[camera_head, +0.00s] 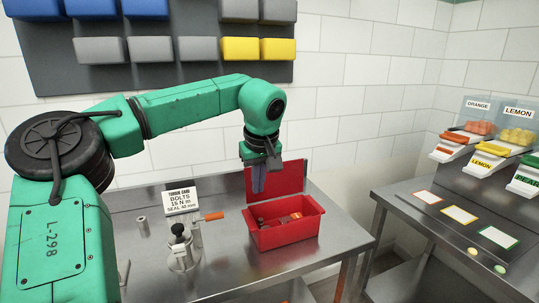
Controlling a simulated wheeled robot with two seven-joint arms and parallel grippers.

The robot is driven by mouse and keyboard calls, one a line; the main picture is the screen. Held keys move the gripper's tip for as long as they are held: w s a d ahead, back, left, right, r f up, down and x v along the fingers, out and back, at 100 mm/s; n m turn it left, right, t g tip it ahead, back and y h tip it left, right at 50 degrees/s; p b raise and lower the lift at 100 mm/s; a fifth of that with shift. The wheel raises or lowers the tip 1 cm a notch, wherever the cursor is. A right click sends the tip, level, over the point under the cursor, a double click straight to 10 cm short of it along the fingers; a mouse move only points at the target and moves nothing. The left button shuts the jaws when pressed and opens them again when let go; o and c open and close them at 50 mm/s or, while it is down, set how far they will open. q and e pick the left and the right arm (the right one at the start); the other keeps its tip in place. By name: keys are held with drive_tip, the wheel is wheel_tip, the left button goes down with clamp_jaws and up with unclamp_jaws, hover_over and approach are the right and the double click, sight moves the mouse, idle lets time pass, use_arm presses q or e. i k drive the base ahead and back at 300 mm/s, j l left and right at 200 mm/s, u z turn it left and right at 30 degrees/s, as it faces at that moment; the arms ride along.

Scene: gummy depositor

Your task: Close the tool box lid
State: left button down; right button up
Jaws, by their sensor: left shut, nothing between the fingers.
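The red tool box (285,236) stands on the steel table near its right end. Its red lid (292,176) is raised upright at the back of the box. Several small items lie inside, some orange or red. My left arm reaches over from the left, and my left gripper (259,186) points down in front of the raised lid, above the back left part of the box. Its fingers are shut and hold nothing. Whether they touch the lid I cannot tell. The gripper hides part of the lid's left side. My right gripper is out of view.
Left of the box on the steel table (225,275) are a metal fixture with a black knob (179,235), an orange-handled tool (212,216) and a torque card (181,201). A second table with candy bins (478,130) stands right, across a gap. Bins hang on the wall.

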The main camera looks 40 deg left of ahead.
sight(289, 181)
drive_tip(key=i+j, duration=0.7)
drive_tip(key=j, duration=0.2)
